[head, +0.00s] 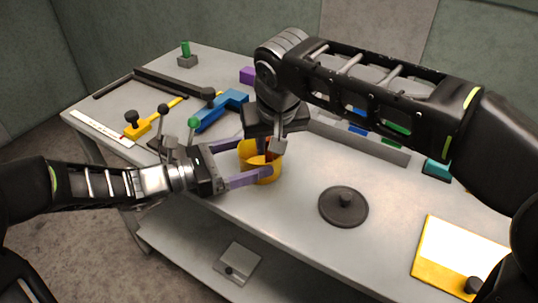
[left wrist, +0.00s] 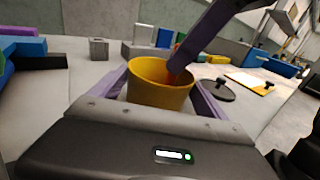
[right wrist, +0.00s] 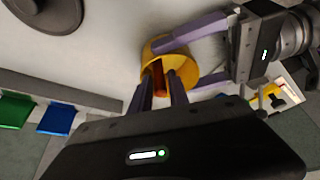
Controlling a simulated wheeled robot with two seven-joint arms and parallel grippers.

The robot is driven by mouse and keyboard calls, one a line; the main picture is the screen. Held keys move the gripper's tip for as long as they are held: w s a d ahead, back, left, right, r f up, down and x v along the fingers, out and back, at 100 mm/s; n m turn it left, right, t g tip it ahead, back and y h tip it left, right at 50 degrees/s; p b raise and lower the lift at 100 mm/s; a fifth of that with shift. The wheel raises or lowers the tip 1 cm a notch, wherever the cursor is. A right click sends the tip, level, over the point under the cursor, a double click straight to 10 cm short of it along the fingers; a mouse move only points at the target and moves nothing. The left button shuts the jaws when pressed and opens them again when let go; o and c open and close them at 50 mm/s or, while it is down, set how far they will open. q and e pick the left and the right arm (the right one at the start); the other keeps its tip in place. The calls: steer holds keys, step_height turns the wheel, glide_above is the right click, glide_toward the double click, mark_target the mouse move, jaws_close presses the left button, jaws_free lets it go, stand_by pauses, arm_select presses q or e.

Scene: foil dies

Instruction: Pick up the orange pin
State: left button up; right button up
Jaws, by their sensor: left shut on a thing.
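A yellow cup (head: 260,173) stands on the grey table. My left gripper (head: 250,160) is shut on it, with one purple finger on each side; the left wrist view shows the cup (left wrist: 158,95) between the fingers. The orange pin (right wrist: 158,78) shows inside the cup in the right wrist view, and a reddish bit of it shows in the left wrist view (left wrist: 176,76). My right gripper (right wrist: 160,90) points down into the cup, with its fingertips on either side of the pin. Whether they press on the pin is unclear. The pin's lower part is hidden.
A round dark lid (head: 343,206) lies right of the cup. A yellow-edged white board (head: 462,258) is at the front right. Blue blocks (head: 221,112) and a green-knobbed piece (head: 194,124) lie to the left. A long grey rack (head: 350,140) runs behind my right arm.

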mark_target(268, 155)
steer(key=x, duration=0.3)
steer(key=shift+w+f, duration=0.1)
steer(key=shift+f, duration=0.25)
steer(key=shift+d+f, duration=0.1)
steer(key=shift+f, duration=0.65)
steer(key=shift+o, duration=0.2)
jaws_close()
steer(key=shift+w+f, duration=0.1)
steer(key=shift+w, duration=0.1)
